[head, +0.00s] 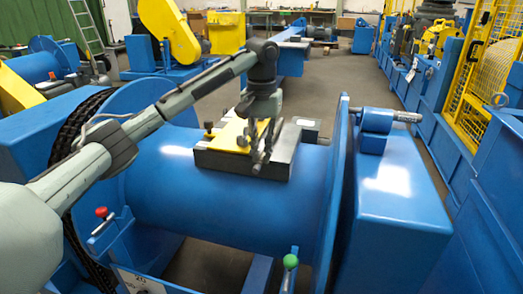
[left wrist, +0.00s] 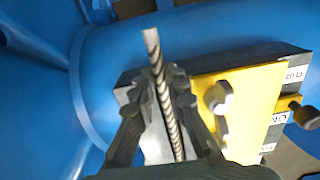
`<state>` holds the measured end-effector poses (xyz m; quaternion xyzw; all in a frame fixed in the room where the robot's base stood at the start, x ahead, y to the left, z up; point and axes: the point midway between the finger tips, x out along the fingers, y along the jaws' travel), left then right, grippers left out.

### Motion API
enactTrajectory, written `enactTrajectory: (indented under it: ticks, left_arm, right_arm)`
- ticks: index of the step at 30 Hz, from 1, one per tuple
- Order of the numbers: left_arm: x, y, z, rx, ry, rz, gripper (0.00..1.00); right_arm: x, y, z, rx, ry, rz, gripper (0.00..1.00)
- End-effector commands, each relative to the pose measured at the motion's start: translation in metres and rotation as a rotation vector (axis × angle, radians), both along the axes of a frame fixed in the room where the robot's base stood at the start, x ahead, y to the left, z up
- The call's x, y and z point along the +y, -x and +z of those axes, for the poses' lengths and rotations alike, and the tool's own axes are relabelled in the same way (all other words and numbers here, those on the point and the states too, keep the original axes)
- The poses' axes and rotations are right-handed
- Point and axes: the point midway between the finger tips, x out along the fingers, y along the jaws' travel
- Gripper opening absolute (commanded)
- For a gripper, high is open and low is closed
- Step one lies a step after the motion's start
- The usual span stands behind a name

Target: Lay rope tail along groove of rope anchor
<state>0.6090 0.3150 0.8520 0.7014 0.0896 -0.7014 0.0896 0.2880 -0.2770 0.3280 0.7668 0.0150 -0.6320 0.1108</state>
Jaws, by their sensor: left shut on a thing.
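The rope anchor is a grey block with a yellow plate on top, on the blue drum (head: 160,205); its grey body (head: 275,165) shows in the head view. In the left wrist view its yellow plate (left wrist: 240,100) lies right of the rope. My left gripper (head: 262,152) points down over the block's right part. In the left wrist view the gripper (left wrist: 157,88) is shut on the grey twisted rope tail (left wrist: 165,100), whose pale end sticks out past the fingertips. The rope lies over a light strip of the block beside the yellow plate. I cannot tell whether it touches the groove. My right gripper is out of view.
The yellow plate carries a knob (left wrist: 219,97), with another knob (left wrist: 305,115) at the block's side. The drum's tall right flange (head: 340,180) stands close to the block. Levers with a red knob (head: 101,212) and green knob (head: 290,261) stand in front.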

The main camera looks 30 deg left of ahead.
Motion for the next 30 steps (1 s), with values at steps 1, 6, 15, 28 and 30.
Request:
enactTrajectory:
  ticks: [1, 6, 15, 28, 30]
  left_arm:
    - [0.0000, -0.0003, 0.0000, -0.002, 0.000, 0.000, 0.00]
    - [0.0000, -0.0003, -0.0035, -0.001, 0.001, 0.000, 0.00]
    - [-0.0001, -0.0003, -0.0076, -0.001, 0.000, 0.000, 0.24]
    - [0.0000, -0.0001, -0.0066, 0.000, 0.000, 0.000, 0.37]
    - [-0.0002, -0.0007, -0.0011, -0.001, 0.001, 0.000, 0.37]
  right_arm:
    - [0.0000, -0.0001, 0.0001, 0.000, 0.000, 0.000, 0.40]
    - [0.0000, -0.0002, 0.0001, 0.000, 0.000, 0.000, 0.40]
    - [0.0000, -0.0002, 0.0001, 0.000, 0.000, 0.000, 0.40]
    - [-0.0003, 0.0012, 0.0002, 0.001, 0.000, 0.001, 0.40]
    - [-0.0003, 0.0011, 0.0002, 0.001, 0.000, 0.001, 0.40]
